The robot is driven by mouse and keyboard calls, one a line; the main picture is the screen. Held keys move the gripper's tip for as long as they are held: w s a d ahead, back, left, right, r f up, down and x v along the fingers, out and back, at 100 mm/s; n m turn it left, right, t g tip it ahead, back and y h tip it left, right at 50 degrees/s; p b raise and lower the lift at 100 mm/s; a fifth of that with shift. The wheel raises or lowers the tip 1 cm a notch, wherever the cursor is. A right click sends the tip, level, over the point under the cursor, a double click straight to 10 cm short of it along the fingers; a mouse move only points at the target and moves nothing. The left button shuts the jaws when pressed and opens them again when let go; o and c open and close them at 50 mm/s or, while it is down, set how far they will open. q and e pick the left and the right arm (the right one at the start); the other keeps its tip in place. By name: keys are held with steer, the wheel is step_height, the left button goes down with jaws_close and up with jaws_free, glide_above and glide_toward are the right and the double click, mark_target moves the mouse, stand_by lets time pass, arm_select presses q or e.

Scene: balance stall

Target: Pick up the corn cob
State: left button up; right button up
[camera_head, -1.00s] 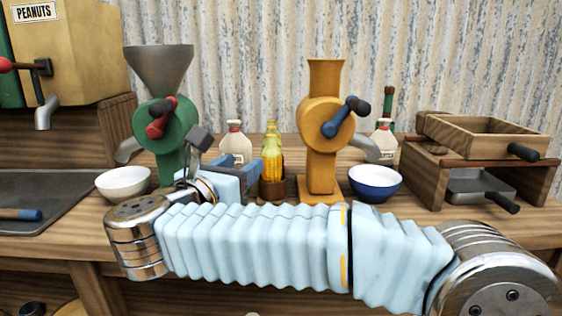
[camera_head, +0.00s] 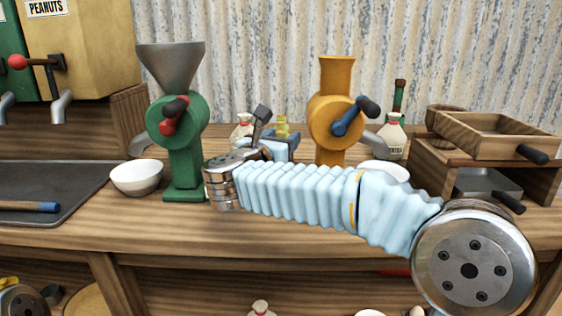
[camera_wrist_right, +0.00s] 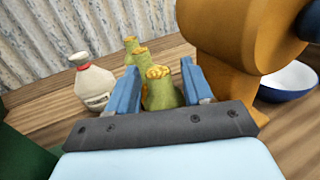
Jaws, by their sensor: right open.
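In the head view only a yellow corn top (camera_head: 282,126) shows above my right gripper (camera_head: 281,146); my gripper and arm hide the rest.
The green grinder (camera_head: 183,150) stands left of the cobs and the orange grinder (camera_head: 334,110) right, close to my gripper. A white bottle (camera_wrist_right: 94,84) is behind on the left. A white bowl (camera_head: 136,178) and a wooden sieve stand (camera_head: 500,135) flank them.

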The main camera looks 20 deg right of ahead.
jaws_close()
steer(key=shift+r, duration=0.1)
stand_by(0.4)
